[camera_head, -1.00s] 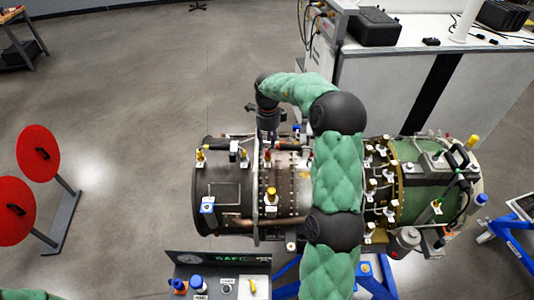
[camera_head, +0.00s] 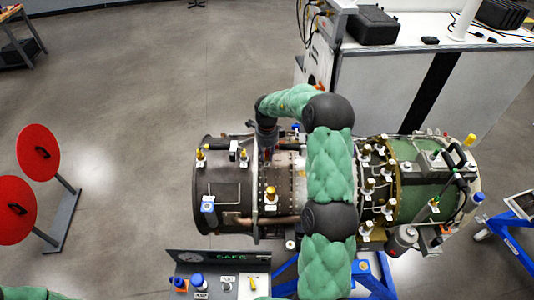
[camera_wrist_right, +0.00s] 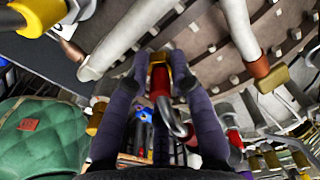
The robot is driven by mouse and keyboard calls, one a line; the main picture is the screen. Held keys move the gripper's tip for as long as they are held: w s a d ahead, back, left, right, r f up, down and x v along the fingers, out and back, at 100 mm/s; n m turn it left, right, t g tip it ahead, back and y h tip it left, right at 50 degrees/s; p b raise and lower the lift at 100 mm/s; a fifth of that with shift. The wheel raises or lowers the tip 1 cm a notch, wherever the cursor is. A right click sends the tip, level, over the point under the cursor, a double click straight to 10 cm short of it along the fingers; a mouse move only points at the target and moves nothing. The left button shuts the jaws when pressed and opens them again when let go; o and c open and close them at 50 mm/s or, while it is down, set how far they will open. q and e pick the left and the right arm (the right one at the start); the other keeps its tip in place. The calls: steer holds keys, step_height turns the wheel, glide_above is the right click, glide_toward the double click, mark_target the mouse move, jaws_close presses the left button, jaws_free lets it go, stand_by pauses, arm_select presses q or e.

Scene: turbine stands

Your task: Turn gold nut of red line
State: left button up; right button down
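The red line (camera_wrist_right: 160,84) shows in the right wrist view as a short red tube with a gold nut (camera_wrist_right: 158,58) at its upper end. A silver curved hook-like piece hangs below its red part. My right gripper (camera_wrist_right: 160,66) has its two dark fingers on either side of the gold nut, with the fingertips close in against it. In the head view my right gripper (camera_head: 268,140) points down behind the top of the turbine (camera_head: 225,180), and its fingertips and the nut are hidden there. My left gripper is out of view.
Pipes and other gold-capped fittings crowd around my fingers, including a tan-capped line (camera_wrist_right: 272,77) at the right. A panel with coloured knobs (camera_head: 215,260) stands in front of the turbine. Two red discs (camera_head: 38,152) stand at the left. A white cabinet (camera_head: 400,85) is behind.

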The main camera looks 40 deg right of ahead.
steer(key=shift+m, duration=0.3)
steer(key=m, duration=0.8)
stand_by(0.4)
steer(key=shift+m, duration=0.5)
steer(key=c, duration=1.3)
jaws_free()
